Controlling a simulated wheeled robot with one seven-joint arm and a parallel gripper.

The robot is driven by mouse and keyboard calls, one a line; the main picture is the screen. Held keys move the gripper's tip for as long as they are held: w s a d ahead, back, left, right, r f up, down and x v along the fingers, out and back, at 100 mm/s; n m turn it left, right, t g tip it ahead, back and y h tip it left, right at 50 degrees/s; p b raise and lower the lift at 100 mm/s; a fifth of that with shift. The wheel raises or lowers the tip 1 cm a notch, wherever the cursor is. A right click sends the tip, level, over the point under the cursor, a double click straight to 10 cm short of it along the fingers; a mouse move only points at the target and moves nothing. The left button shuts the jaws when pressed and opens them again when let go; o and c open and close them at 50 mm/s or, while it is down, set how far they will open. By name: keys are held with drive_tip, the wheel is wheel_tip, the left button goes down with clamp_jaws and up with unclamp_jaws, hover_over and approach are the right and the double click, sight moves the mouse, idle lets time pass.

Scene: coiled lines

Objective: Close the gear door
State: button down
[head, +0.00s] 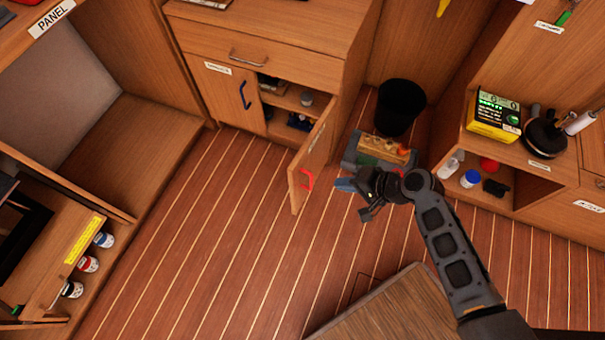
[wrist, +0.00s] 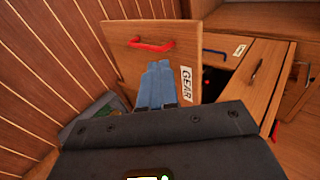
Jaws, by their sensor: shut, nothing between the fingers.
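The gear door (head: 310,164) is a wooden cabinet door with a red handle (head: 304,180). It stands swung wide open from the low cabinet (head: 228,97). In the wrist view the gear door (wrist: 192,43) fills the upper middle, with its red handle (wrist: 152,45) and a white GEAR label (wrist: 186,84). My gripper (head: 338,184) is shut and empty, just right of the door's outer face in the head view. Its blue fingers (wrist: 156,82) overlap the door face below the handle in the wrist view. I cannot tell whether they touch it.
The neighbouring door with a blue handle (head: 245,95) is closed. Small items stand on the open compartment's shelves (head: 290,98). A grey toolbox (head: 365,152) and a black bin (head: 400,106) stand right of the door. The floor left of the door is clear.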

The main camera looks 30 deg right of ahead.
sight(296, 175)
drive_tip(key=x, duration=0.4)
drive_tip(key=r+b+x, duration=0.1)
drive_tip(key=x, duration=0.3)
drive_tip(key=w+x, duration=0.1)
drive_tip(key=x, duration=0.3)
drive_tip(key=shift+w+a+r, duration=0.1)
drive_tip(key=shift+a+r, duration=0.15)
drive_tip(key=shift+a, duration=0.15)
drive_tip(key=shift+w+a, duration=0.3)
drive_tip(key=shift+w, duration=0.25)
drive_tip(key=shift+w+a, duration=0.1)
